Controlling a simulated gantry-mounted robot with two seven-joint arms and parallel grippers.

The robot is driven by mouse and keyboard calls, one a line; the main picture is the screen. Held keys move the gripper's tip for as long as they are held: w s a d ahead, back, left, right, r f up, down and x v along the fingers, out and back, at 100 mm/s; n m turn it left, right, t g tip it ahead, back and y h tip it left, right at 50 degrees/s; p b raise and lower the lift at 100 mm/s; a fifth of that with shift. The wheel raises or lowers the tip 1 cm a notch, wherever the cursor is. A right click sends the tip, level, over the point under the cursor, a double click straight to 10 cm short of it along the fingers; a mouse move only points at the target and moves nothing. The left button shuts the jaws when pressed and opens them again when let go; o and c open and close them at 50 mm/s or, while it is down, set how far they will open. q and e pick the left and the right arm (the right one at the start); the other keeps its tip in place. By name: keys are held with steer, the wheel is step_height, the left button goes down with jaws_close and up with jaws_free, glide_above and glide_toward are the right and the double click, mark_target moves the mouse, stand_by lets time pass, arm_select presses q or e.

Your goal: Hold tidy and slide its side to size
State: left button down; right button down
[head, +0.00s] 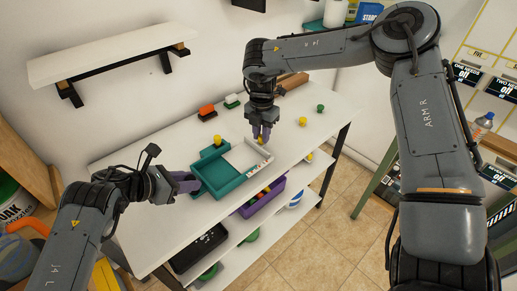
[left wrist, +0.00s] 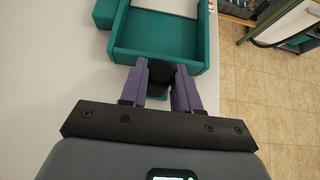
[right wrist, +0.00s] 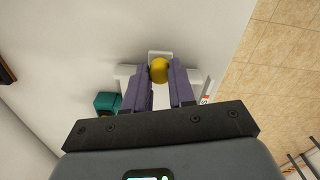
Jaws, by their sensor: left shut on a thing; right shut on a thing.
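The tidy is a teal open tray (head: 224,191) on the white table, with a white sliding side (head: 241,156) at its right that carries small marks along one edge. My left gripper (head: 193,184) is shut on a dark knob (left wrist: 160,76) at the tray's near left wall; the teal wall (left wrist: 150,56) also shows in the left wrist view. My right gripper (head: 261,137) points down, shut on a yellow knob (right wrist: 159,70) at the far right end of the white side. The fingers partly hide both knobs.
The white table (head: 150,207) has free room at the left. Orange (head: 207,112), white-topped (head: 232,101), yellow (head: 302,121) and green (head: 320,108) small items stand behind and right. A purple bin (head: 262,203) sits on the shelf below. A wall shelf (head: 112,52) hangs behind.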

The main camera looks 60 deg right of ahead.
steer(key=c, duration=0.9)
jaws_free()
steer(key=shift+o, duration=0.2)
steer(key=shift+r, duration=0.15)
step_height(320, 180, up, 12)
